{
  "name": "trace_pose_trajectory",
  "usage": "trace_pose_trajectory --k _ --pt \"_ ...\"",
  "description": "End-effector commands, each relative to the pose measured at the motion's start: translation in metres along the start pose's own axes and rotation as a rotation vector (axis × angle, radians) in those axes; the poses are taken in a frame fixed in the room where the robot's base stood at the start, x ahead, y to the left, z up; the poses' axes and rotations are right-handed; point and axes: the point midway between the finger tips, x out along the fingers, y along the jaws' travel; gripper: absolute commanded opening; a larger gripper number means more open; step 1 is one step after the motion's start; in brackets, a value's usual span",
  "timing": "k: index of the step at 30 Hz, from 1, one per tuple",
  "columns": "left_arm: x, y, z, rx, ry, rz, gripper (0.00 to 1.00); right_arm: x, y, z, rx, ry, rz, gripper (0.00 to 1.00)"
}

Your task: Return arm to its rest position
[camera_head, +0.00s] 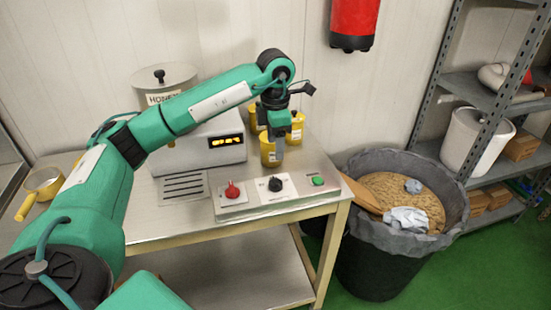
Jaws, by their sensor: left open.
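My left arm comes in from the left and reaches over the steel table (170,225). My left gripper (278,150) hangs pointing down at the table's right side, in front of the yellow cups. It is open; its fingers are small and partly overlap a yellow cup (268,155) behind them. I cannot tell whether they touch that cup. A second yellow cup (297,128) stands just to the right of the gripper. My right gripper is not in view.
A control panel with a red knob (232,190), black knob (275,184) and green button (318,181) lies at the table's front edge. A honey pot (160,82) stands behind my arm. A black bin (375,260) and grey shelves (470,85) are at right.

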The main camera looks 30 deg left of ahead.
Motion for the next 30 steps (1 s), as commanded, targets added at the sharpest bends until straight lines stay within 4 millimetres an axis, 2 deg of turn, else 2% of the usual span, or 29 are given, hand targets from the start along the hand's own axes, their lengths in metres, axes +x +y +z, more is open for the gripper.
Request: trace_pose_trajectory --k 6,19,22,26,29,30 --pt "-0.009 0.0 0.0 0.0 0.0 -0.001 0.59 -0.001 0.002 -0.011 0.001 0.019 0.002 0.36" --pt "-0.008 0.0 0.0 0.0 0.0 -0.001 0.59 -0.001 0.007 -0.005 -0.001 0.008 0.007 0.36" --pt "-0.004 -0.005 0.005 0.011 -0.016 -0.016 0.59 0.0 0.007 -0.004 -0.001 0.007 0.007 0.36" --pt "0.015 -0.038 0.033 0.065 -0.12 -0.106 0.59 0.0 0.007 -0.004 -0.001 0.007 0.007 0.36" --pt "0.034 -0.086 0.067 0.118 -0.27 -0.247 0.59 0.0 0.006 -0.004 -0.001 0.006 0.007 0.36" --pt "0.038 -0.109 0.081 0.133 -0.34 -0.317 0.59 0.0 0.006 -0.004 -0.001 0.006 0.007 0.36"
